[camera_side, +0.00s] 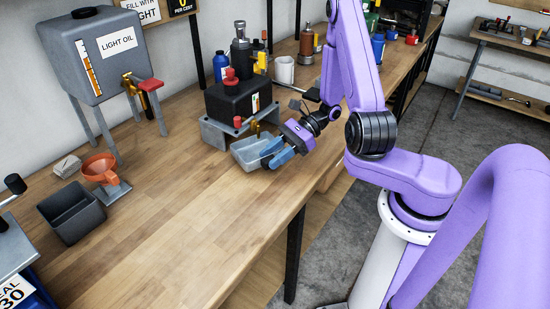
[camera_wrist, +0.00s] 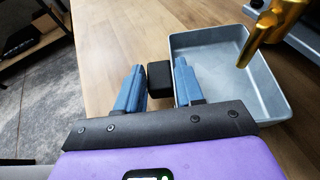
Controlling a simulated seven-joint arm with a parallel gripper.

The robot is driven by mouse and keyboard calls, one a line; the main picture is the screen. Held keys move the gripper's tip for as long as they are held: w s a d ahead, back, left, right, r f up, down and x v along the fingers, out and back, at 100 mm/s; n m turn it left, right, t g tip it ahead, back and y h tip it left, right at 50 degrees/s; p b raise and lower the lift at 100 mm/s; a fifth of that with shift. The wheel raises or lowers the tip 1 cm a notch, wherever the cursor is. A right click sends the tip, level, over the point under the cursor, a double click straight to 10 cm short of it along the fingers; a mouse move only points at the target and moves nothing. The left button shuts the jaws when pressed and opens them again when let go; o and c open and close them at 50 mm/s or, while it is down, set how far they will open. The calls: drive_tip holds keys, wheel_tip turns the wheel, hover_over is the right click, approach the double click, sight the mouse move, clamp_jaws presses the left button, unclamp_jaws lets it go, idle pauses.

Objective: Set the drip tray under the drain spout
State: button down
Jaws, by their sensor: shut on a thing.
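The drip tray (camera_side: 250,157) is a shallow grey rectangular pan at the bench's front edge, beside the black tank. In the wrist view the tray (camera_wrist: 196,42) looks empty inside. Its black handle block (camera_wrist: 160,80) sits between my blue fingers. My gripper (camera_side: 279,153) is shut on this handle; in the wrist view its fingers (camera_wrist: 158,84) flank the block. The brass drain spout (camera_wrist: 270,36) overlaps the tray's right side in the wrist view. In the side view the spout (camera_side: 254,127) is small, below the black tank. I cannot tell whether the tray touches the bench.
The black tank (camera_side: 228,98) stands on a grey stand behind the tray. A light-oil tank (camera_side: 92,55), orange funnel (camera_side: 99,167) and dark bin (camera_side: 72,212) stand to the left. The wooden bench (camera_side: 180,215) is clear in front.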

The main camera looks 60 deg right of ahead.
drive_tip(key=shift+d+f, duration=0.2)
drive_tip(key=shift+f, duration=0.45)
drive_tip(key=shift+f, duration=0.1)
drive_tip(key=c, duration=0.7)
unclamp_jaws()
drive_tip(key=v, duration=0.7)
drive_tip(key=shift+s+d+r, duration=0.15)
drive_tip(key=shift+d+r, duration=0.1)
